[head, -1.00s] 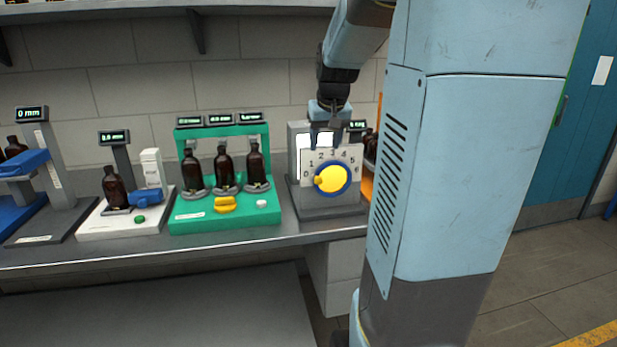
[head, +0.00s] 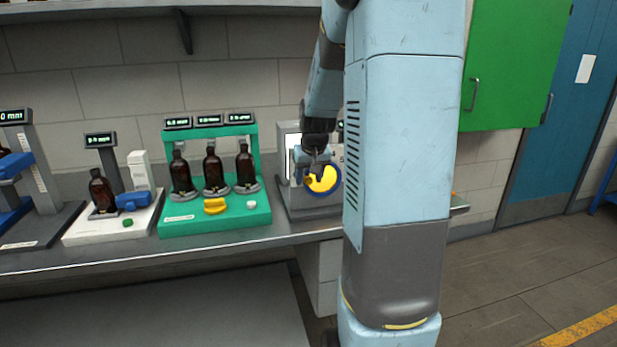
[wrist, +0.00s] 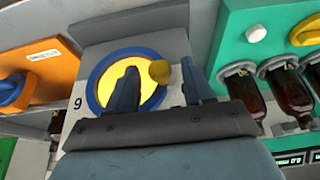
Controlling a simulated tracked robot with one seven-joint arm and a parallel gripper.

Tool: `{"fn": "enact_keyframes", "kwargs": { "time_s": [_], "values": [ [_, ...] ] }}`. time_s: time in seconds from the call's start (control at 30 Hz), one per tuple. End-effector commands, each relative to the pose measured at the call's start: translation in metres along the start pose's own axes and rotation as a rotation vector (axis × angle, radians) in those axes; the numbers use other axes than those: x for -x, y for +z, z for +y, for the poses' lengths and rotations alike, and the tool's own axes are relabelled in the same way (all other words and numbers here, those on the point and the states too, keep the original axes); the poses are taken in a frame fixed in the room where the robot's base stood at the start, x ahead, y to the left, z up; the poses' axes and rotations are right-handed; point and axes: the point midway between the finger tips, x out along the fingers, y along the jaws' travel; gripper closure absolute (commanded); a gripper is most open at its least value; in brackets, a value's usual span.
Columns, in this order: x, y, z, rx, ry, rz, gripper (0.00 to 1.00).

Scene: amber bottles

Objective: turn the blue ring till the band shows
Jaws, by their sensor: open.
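The blue ring (head: 337,188) surrounds a yellow dial face on the front of a grey device (head: 311,212). In the wrist view the ring (wrist: 92,84) frames the yellow face, and a round yellow knob (wrist: 160,71) stands out near its edge. My gripper (head: 317,172) is in front of the dial and covers part of it. In the wrist view my gripper (wrist: 158,78) is open. One finger overlaps the yellow face, the other is outside the ring, and the knob appears between them. I cannot tell whether the fingers touch it. Much of the number scale is hidden.
A green stand (head: 178,221) with several amber bottles is left of the device. A white-based station (head: 90,233) is farther left. An orange device (wrist: 48,62) sits on the device's other side, close by. My arm column hides the bench's right part.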

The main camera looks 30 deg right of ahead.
Motion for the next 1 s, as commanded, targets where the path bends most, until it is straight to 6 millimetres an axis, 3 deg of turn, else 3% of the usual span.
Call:
{"fn": "enact_keyframes", "kwargs": {
  "time_s": [0.3, 0.83, 1.0],
  "values": [
    [-0.0020, -0.0001, 0.0002, 0.000, 0.000, 0.001, 0.48],
    [-0.0018, -0.0002, 0.0005, -0.001, 0.000, 0.001, 0.98],
    [-0.0016, -0.0001, 0.0010, -0.003, -0.004, 0.000, 1.00]
  ]
}}
